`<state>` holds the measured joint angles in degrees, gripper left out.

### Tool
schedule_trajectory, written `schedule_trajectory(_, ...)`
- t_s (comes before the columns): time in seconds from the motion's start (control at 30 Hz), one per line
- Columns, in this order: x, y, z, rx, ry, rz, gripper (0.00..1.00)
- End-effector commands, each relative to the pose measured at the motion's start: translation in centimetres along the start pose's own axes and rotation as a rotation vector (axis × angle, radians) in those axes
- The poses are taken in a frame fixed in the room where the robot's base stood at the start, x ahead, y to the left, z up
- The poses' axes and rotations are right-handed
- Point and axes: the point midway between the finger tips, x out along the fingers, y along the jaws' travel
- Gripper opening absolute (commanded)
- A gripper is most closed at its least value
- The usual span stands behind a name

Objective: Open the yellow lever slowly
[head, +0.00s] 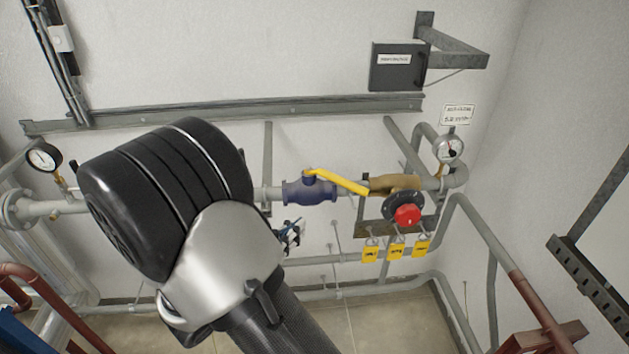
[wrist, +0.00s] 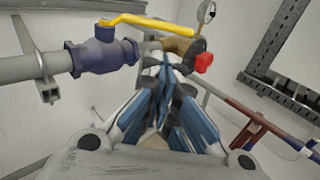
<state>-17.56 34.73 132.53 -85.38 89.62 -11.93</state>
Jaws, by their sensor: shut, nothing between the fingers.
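The yellow lever (head: 340,182) sits on top of a blue valve body (head: 309,193) on the grey pipe along the wall. It slopes down to the right in the head view. In the wrist view the lever (wrist: 150,22) runs across the top, from the blue valve (wrist: 100,56) towards the right. My gripper (wrist: 165,62) is shut and empty, with its fingertips below the lever and to the right of the valve in that view. In the head view my gripper (head: 290,236) is mostly hidden behind my arm and shows below the valve, apart from the lever.
A red knob (head: 407,215) and several yellow tags (head: 396,249) are right of the valve. A gauge (head: 448,150) stands on the pipe's right end, another gauge (head: 44,157) at far left. A dark box (head: 397,67) hangs above. Lower pipes run beneath.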

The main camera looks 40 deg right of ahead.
Motion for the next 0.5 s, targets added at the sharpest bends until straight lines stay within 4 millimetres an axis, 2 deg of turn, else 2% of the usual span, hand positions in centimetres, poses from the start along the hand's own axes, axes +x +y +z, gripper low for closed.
schedule_trajectory(0.17, 0.9, 0.2, 0.6, -0.019, -0.029, 0.010, 0.00)
schedule_trajectory(0.5, 7.9, 0.1, 0.8, -0.015, -0.025, 0.004, 0.00)
